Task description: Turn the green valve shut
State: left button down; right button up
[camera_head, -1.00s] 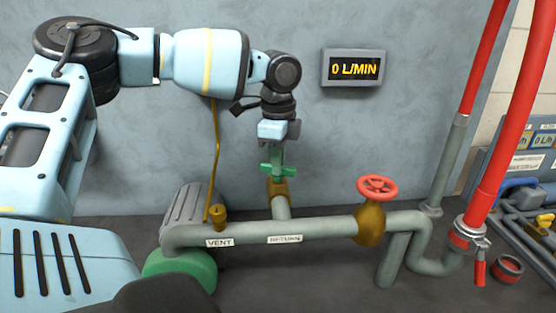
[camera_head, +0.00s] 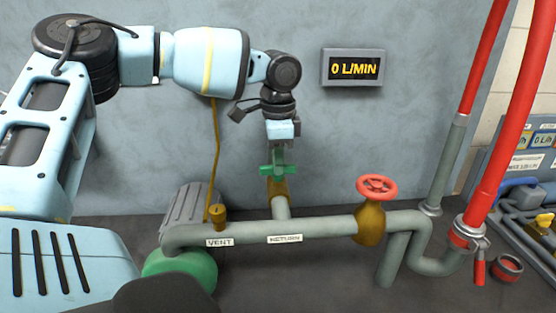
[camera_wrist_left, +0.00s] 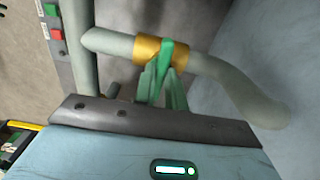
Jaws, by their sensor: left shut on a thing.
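The green valve (camera_head: 266,169) sits on a brass fitting (camera_head: 279,188) on a short grey branch pipe above the RETURN label. My left gripper (camera_head: 278,158) reaches down from above and is shut on the green valve. In the left wrist view the green valve handle (camera_wrist_left: 166,58) stands between the green fingers of my left gripper (camera_wrist_left: 163,85), in front of the brass collar (camera_wrist_left: 147,50). The fingers hide part of the handle. My right gripper is not in view.
A red handwheel (camera_head: 376,187) on a brass valve body stands to the right on the same pipe. A display (camera_head: 352,68) on the wall reads 0 L/MIN. A small brass VENT fitting (camera_head: 218,214) is to the left. Red hoses (camera_head: 517,110) run down the right side.

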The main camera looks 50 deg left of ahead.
pick_arm(q)
jog(key=c, duration=1.5)
grip_release()
jog(key=shift+o, duration=0.2)
jog(key=shift+r, duration=3.95)
